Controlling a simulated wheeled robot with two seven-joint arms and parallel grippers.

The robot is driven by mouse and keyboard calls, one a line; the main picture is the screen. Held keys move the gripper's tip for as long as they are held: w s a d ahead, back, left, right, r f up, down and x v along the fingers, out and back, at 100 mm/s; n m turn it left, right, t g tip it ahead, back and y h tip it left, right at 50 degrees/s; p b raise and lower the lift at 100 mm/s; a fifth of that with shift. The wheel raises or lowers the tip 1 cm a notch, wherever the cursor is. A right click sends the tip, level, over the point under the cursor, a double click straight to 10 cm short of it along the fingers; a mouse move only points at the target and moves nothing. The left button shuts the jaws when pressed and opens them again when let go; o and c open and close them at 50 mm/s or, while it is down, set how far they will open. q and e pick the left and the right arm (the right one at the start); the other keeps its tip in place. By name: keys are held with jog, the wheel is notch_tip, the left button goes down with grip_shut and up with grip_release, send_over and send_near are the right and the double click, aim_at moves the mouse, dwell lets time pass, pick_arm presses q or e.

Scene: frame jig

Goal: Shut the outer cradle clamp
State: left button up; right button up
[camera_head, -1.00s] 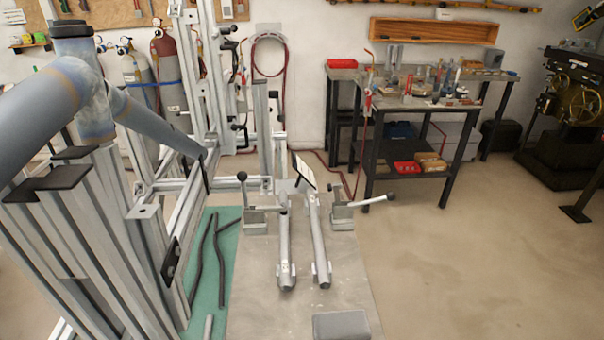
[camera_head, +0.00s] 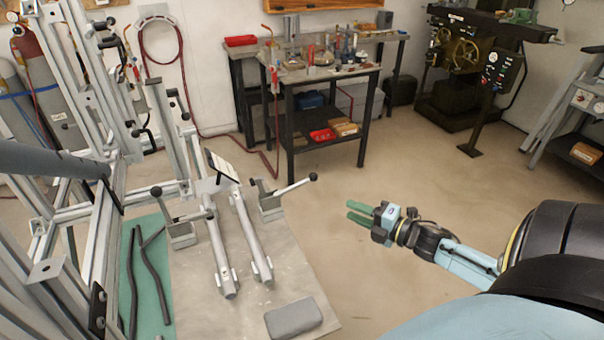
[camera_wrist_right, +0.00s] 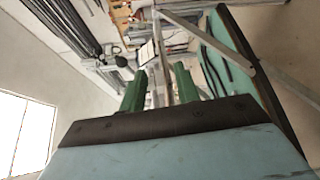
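Two cradle clamps stand on the grey plate, one on each side of two silver tubes (camera_head: 239,245). The right-hand clamp (camera_head: 270,206), on the side away from the tall frame, has its lever (camera_head: 294,187) lying out low to the right, ending in a black knob. The left-hand clamp (camera_head: 181,232) has a lever with a black knob (camera_head: 156,191) standing up. My right gripper (camera_head: 355,212) is to the right of the right-hand clamp, apart from its knob, above the floor. Its green fingers (camera_wrist_right: 160,88) are spread and hold nothing. My left gripper is not in view.
A grey block (camera_head: 293,318) lies on the plate's front right. The tall aluminium frame (camera_head: 100,240) crowds the left, beside a green mat (camera_head: 154,275) with dark tubes. A workbench (camera_head: 310,75) stands at the back. The floor right of the plate is clear.

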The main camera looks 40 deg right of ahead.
aim_at(299, 184)
notch_tip(299, 184, up, 7)
jog(key=w+a+n+y, duration=0.2)
jog(key=n+y, duration=0.1)
jog(key=n, duration=0.1)
jog(key=x, duration=1.2)
jog(key=shift+w+t, duration=0.25)
jog(key=shift+t, duration=0.05)
jog(key=shift+f, duration=0.1)
grip_shut()
